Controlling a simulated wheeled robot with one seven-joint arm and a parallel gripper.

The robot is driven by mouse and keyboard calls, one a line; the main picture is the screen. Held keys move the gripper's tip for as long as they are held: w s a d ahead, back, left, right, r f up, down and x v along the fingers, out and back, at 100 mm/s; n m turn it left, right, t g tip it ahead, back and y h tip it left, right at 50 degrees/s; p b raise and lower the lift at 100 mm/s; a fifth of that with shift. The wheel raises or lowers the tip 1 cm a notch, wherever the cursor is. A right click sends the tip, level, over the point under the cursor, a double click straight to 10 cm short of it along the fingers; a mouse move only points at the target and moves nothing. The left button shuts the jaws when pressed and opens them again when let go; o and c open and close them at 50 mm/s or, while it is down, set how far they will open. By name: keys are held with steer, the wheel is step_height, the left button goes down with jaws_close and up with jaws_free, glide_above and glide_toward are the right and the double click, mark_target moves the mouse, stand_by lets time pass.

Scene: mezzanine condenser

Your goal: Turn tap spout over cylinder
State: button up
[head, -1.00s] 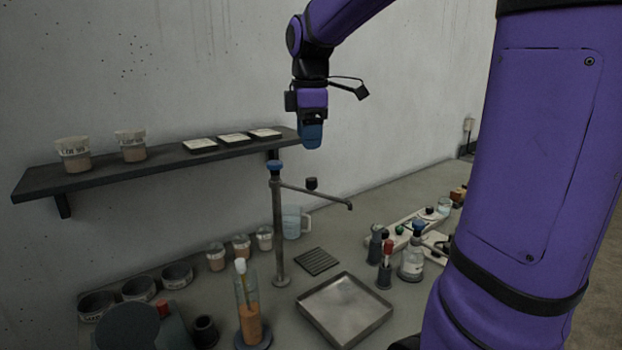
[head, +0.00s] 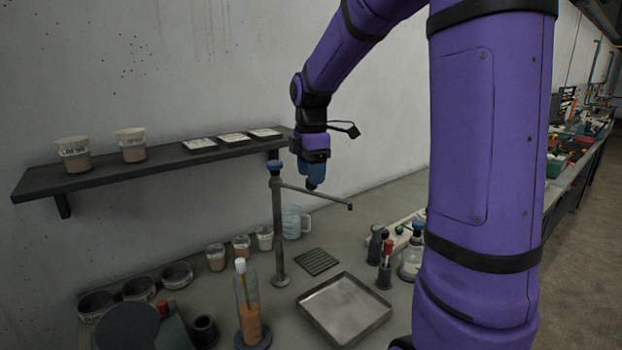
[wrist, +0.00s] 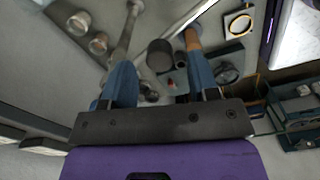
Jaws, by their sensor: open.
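The tap (head: 279,235) is a grey upright post with a blue cap. Its thin spout (head: 335,200) reaches to the right and ends above the back right of the metal tray. The cylinder (head: 248,308) is clear, with orange liquid and a rod with a pale top, and stands front left of the post. My gripper (head: 312,186) is open, pointing down at the middle of the spout, and hides the spout's dark knob in the head view. In the wrist view a dark round piece (wrist: 160,55), apparently that knob, lies between the blue fingers; contact cannot be told.
A metal tray (head: 384,318) and a dark slotted drain (head: 316,262) lie below the spout. A jug (head: 292,222) and several small cups stand behind. Bottles (head: 411,258) stand to the right. A wall shelf (head: 100,176) carries cups and flat cards.

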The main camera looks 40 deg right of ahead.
steer(key=shift+f, duration=1)
jaws_close()
